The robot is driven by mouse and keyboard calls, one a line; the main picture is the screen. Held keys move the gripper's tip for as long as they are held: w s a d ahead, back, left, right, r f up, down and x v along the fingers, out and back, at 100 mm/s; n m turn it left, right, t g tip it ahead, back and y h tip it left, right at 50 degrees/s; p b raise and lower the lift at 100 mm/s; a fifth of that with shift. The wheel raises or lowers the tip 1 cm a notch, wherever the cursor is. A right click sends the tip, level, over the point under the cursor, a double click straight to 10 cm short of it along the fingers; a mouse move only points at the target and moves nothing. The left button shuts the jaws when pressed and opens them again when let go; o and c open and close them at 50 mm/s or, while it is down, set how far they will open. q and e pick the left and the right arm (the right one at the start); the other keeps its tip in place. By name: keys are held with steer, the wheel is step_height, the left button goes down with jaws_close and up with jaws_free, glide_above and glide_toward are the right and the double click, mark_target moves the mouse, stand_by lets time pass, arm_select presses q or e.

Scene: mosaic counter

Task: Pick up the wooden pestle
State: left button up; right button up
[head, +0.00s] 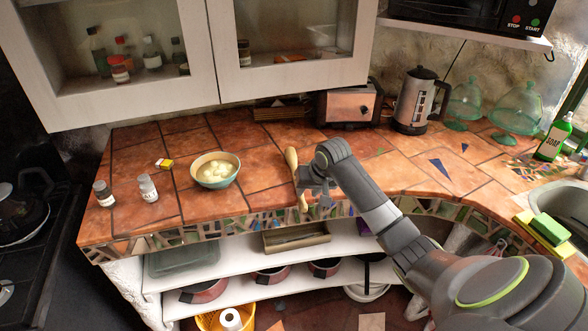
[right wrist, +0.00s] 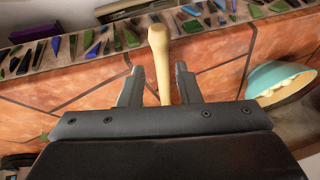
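In the right wrist view the pestle (right wrist: 159,58) runs between the two fingertips of the gripper (right wrist: 158,84), with a gap on each side. The fingers are open. I cannot tell how far above the pestle they are. My left gripper is not in view.
A bowl of pale round pieces (head: 215,170) stands left of the pestle, and it also shows in the right wrist view (right wrist: 275,75). A toaster (head: 348,106) and a kettle (head: 414,100) stand behind. Cabinets (head: 290,75) overhang the back. Two small jars (head: 148,188) are farther left.

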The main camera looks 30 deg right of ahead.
mark_target(303, 198)
steer(key=shift+p+x, duration=0.55)
steer(key=shift+x, duration=1.9)
steer(key=shift+c, duration=0.3)
jaws_close()
